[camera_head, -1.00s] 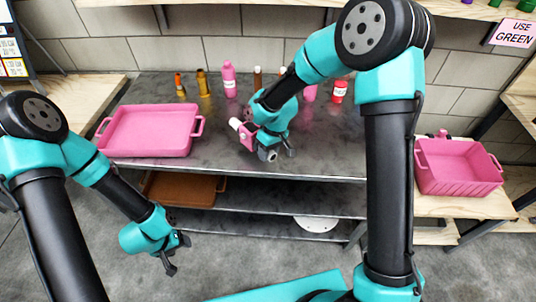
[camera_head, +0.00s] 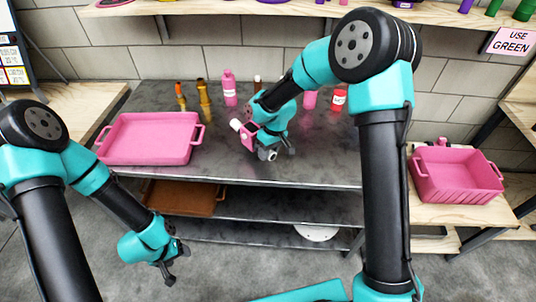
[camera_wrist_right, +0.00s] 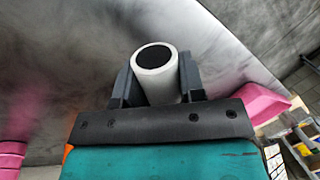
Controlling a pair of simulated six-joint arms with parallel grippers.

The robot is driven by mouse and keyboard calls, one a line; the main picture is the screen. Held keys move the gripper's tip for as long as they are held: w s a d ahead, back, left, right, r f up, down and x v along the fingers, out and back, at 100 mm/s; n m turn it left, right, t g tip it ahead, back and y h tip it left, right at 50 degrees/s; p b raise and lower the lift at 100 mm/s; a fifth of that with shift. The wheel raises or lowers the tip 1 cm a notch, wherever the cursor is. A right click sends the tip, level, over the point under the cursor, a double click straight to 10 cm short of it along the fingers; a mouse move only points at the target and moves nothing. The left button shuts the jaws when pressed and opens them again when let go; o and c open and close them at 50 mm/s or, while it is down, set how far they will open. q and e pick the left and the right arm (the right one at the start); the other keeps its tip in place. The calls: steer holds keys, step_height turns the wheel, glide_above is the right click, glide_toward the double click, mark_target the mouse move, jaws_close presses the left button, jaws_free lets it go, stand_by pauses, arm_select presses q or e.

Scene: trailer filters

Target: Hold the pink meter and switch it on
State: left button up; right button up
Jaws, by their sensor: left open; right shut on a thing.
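The pink meter (camera_head: 248,139), a small pink body with a white round end, is above the grey metal table at its middle front, against my right gripper (camera_head: 279,152). My right gripper is shut on it; in the right wrist view a white tube with a dark round end (camera_wrist_right: 157,75) stands between the two fingers (camera_wrist_right: 157,88). The wrist partly hides the meter in the head view. Its switch cannot be made out. My left gripper (camera_head: 177,263) is open and empty, low in front of the table, well apart from the meter.
A pink tray (camera_head: 114,160) lies on the table's left, with several bottles (camera_head: 229,88) along the back. A pink bin (camera_head: 455,187) stands on the wooden bench at right. A brown tray (camera_head: 180,205) is on the shelf below. The table's front right is clear.

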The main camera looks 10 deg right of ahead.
mark_target(266, 163)
steer(key=shift+w+d, duration=0.25)
steer(key=shift+w, duration=0.65)
steer(key=shift+f, duration=0.15)
steer(key=shift+f, duration=2.3)
arm_select(q)
jaws_close()
stand_by(1.0)
